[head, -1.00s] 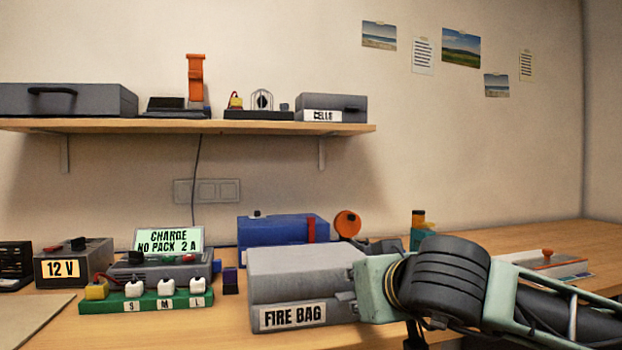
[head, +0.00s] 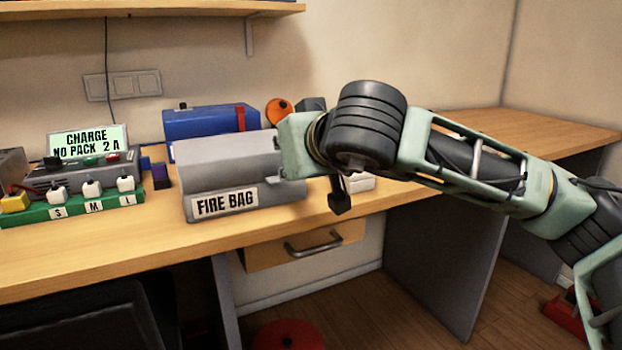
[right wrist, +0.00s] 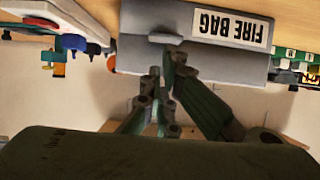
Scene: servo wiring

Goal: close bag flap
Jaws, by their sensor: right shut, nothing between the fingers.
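The grey fire bag (head: 225,170) stands on the bench with its label to the front. Its upper part lies over the body, but I cannot tell whether the flap is fully down. My right wrist covers the bag's right end in the head view and mostly hides the gripper there. In the right wrist view, which is upside down, the bag (right wrist: 145,18) shows with its label and a small grey tab (right wrist: 166,39). My right gripper (right wrist: 170,72) is shut and empty, its fingertips close to the bag near that tab; contact is unclear. My left gripper is out of view.
A blue case (head: 205,122) and an orange round thing (head: 279,110) stand behind the bag. A charger with a lit screen (head: 88,142) and a green strip (head: 75,206) are to its left. A drawer (head: 300,246) is below the bench edge.

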